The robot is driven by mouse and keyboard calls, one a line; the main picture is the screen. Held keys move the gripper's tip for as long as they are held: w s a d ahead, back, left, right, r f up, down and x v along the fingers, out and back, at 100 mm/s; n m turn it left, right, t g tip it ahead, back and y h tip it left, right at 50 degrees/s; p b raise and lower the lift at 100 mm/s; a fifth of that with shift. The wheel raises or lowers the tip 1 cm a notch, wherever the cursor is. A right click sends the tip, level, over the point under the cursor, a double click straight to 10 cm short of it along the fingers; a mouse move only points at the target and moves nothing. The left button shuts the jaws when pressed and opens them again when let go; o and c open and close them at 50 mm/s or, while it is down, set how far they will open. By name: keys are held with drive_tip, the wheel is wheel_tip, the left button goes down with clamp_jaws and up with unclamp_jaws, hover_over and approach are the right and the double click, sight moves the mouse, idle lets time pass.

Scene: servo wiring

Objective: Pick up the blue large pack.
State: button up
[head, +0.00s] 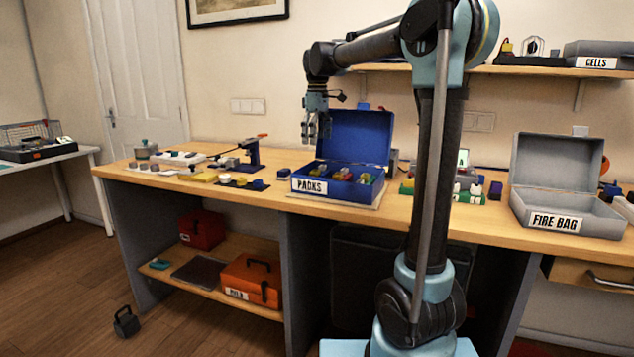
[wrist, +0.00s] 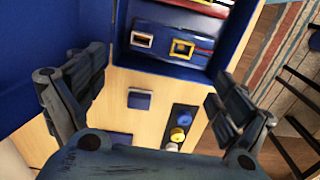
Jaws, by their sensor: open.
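My gripper (head: 317,132) is open and empty, hanging above the left part of the open blue PACKS box (head: 310,186), in front of its raised lid. Its two fingers stand wide apart at the sides of the wrist view (wrist: 160,100). A small blue block (head: 283,174) sits on the bench just left of the box. It appears as a blue square between the fingers in the wrist view (wrist: 139,100), apart from both. It may be the blue large pack, but I cannot be sure. Several packs with coloured tops (head: 343,174) lie inside the box, partly hidden by its walls.
A dark mat with round parts (head: 243,184) lies left of the blue block, with a blue stand (head: 251,153) behind it. A grey FIRE BAG box (head: 553,222) stands open at right. The raised blue lid (head: 355,137) is close behind my gripper.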

wheel_tip(320, 180, down, 4)
drive_tip(key=shift+f, duration=0.1)
drive_tip(key=shift+s+d+f, duration=0.1)
drive_tip(key=shift+d+f, duration=0.05)
drive_tip(key=shift+f, duration=1.15)
drive_tip(key=shift+s+d+f, duration=0.1)
drive_tip(key=shift+d+f, duration=0.05)
drive_tip(key=shift+f, duration=1.15)
drive_tip(key=c, duration=1.4)
drive_tip(key=shift+r, duration=0.1)
